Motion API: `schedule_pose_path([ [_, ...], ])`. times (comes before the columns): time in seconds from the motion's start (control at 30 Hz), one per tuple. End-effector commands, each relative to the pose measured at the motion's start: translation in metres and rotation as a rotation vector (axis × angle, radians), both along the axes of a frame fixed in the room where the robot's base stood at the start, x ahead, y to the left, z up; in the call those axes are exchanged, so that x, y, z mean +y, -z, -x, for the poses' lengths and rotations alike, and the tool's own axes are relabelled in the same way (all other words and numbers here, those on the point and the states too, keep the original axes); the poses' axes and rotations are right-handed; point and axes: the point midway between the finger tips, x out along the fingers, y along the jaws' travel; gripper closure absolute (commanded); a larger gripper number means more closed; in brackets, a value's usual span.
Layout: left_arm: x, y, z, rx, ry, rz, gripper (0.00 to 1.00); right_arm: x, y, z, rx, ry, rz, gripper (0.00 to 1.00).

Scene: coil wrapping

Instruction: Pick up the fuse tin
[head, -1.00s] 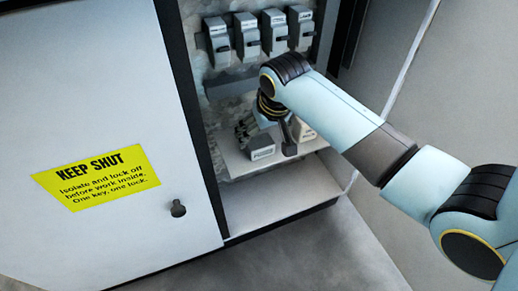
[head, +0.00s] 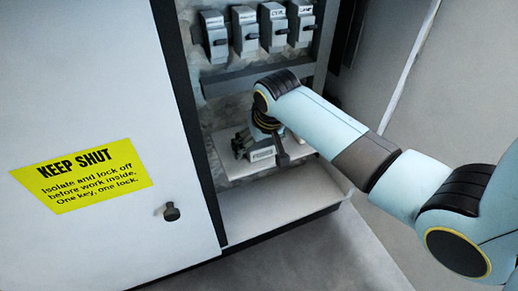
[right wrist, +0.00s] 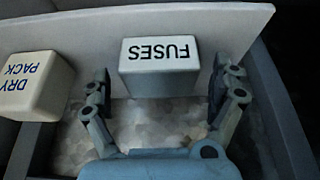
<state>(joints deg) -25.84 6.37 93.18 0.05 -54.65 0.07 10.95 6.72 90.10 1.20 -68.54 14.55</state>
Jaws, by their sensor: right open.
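The fuse tin (head: 262,155) is a small pale box on the low shelf inside the open cabinet. In the right wrist view the fuse tin (right wrist: 160,68) shows its "FUSES" lettering upside down. My right gripper (right wrist: 160,78) is open, with one finger on each side of the tin. Gaps show between the tin and both fingers. In the head view my right gripper (head: 250,142) is at the tin, partly hidden by my own arm. My left gripper is not in view.
A white dry pack (right wrist: 34,84) stands beside the tin, outside my fingers. A row of grey breaker units (head: 245,30) hangs above the shelf (head: 222,148). The cabinet door (head: 90,95) with a yellow "KEEP SHUT" sign (head: 80,176) is at the left.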

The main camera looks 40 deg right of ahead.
Motion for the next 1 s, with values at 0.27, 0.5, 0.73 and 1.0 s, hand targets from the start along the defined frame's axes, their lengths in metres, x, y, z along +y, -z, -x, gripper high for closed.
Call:
schedule_pose_path([
  [0.27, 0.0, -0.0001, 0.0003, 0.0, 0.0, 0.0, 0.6, -0.0001, -0.0007, 0.0, -0.001, 0.0, 0.0, 0.2],
  [0.5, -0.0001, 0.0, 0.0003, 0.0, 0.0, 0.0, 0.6, -0.0001, -0.0005, 0.0001, 0.0, 0.0, 0.0, 0.52],
  [0.73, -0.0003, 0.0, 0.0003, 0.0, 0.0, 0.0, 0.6, 0.0, -0.0007, -0.0001, -0.001, 0.0, 0.0, 0.71],
  [1.0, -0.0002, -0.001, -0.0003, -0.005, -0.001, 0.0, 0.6, -0.0001, -0.0038, -0.0003, -0.001, 0.0, 0.0, 0.71],
])
